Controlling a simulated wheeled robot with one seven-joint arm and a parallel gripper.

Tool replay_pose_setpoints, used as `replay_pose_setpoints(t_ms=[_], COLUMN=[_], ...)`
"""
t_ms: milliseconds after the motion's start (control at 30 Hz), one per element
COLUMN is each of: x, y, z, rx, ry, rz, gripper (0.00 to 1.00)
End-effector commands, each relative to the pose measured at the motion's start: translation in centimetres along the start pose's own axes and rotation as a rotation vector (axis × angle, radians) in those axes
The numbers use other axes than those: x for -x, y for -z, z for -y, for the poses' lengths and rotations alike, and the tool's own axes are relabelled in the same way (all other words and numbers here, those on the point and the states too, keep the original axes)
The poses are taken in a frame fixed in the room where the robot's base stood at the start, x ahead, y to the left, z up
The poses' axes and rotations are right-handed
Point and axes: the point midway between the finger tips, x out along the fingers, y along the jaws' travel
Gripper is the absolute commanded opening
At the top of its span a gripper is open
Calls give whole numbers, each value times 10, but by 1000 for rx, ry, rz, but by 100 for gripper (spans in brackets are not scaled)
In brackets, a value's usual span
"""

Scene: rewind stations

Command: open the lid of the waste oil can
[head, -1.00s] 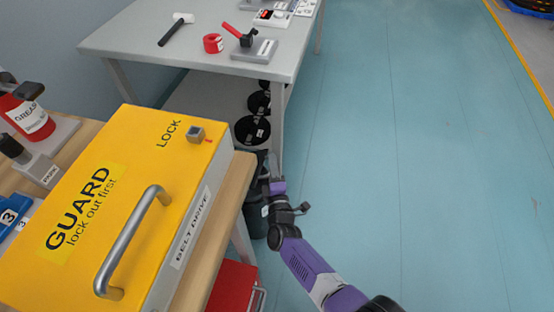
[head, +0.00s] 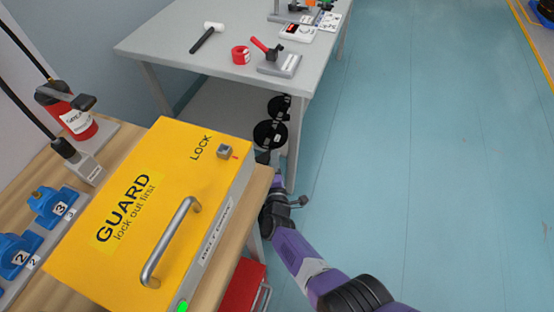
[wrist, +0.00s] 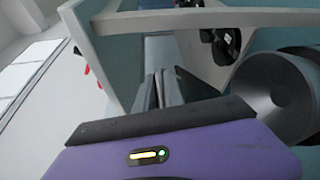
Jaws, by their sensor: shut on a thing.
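My gripper (wrist: 164,88) has its two fingers close together in the wrist view, closed on a thin part that is hard to make out, apparently of the can's lid. A dark grey round, cone-faced form (wrist: 272,98), apparently belonging to the waste oil can, is just right of the fingers. In the head view my gripper (head: 273,163) is small, low beside the front leg of the grey table. The can is mostly hidden there behind the yellow guard and my arm, so I cannot tell the lid's angle.
The yellow guard box (head: 120,215) with a bar handle sits on the wooden bench (head: 256,190) at left. The grey table (head: 165,48) holds tools, with black spools (head: 270,134) beneath. A red box (head: 240,287) is under the bench. The blue floor at right is clear.

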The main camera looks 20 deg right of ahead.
Motion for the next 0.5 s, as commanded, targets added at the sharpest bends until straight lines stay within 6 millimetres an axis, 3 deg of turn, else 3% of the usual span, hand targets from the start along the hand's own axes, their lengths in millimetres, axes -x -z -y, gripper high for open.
replay_pose_setpoints(t_ms=[233,267,367,500], x=[0,0,0,0], y=[1,1,1,1], z=[0,0,0,0], rx=[1,0,0,0], ry=[0,0,0,0], rz=[-3,-3,-3,-2], gripper=[0,14,34,34])
